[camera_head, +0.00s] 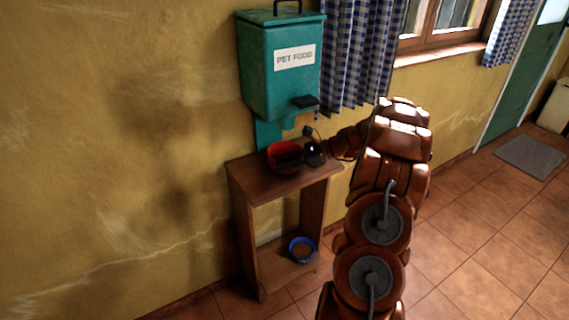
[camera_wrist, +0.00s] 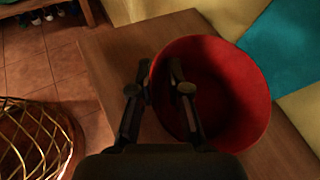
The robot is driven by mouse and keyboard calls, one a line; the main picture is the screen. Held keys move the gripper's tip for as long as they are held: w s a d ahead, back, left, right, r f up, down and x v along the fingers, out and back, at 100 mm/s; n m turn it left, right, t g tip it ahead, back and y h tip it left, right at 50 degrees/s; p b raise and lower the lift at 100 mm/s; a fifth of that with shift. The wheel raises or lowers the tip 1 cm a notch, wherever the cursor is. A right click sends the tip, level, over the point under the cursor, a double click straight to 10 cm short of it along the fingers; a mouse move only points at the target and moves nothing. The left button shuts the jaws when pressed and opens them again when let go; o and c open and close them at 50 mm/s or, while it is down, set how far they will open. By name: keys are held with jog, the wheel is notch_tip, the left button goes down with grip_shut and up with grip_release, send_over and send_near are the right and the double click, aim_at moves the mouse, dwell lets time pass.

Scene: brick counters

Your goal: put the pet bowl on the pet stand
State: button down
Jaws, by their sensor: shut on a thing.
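A red bowl (camera_head: 283,157) is at the top of a brown wooden stand (camera_head: 243,168), under the pet food dispenser. It also shows in the wrist view (camera_wrist: 235,90), with the stand's wooden top (camera_wrist: 112,62) below it. My gripper (camera_head: 304,150) is at the bowl's right side in the head view. In the wrist view my gripper (camera_wrist: 160,78) has one finger outside the bowl and one inside, shut on its near wall. The bowl looks roughly upright. I cannot tell whether its base touches the top. A blue bowl (camera_head: 302,249) sits on the stand's low shelf.
A teal dispenser (camera_head: 268,72) labelled PET FOOD hangs on the wall just above the red bowl. A checked curtain (camera_head: 350,60) hangs beside it. A woven basket (camera_wrist: 35,140) shows at lower left in the wrist view. The tiled floor at right is open.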

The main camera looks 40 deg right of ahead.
jog(key=c, duration=1.1)
grip_release()
jog(key=shift+s+d+r, duration=0.1)
jog(key=v, duration=1.1)
jog(key=shift+s+d+r, duration=0.15)
jog(key=shift+s+d, duration=0.15)
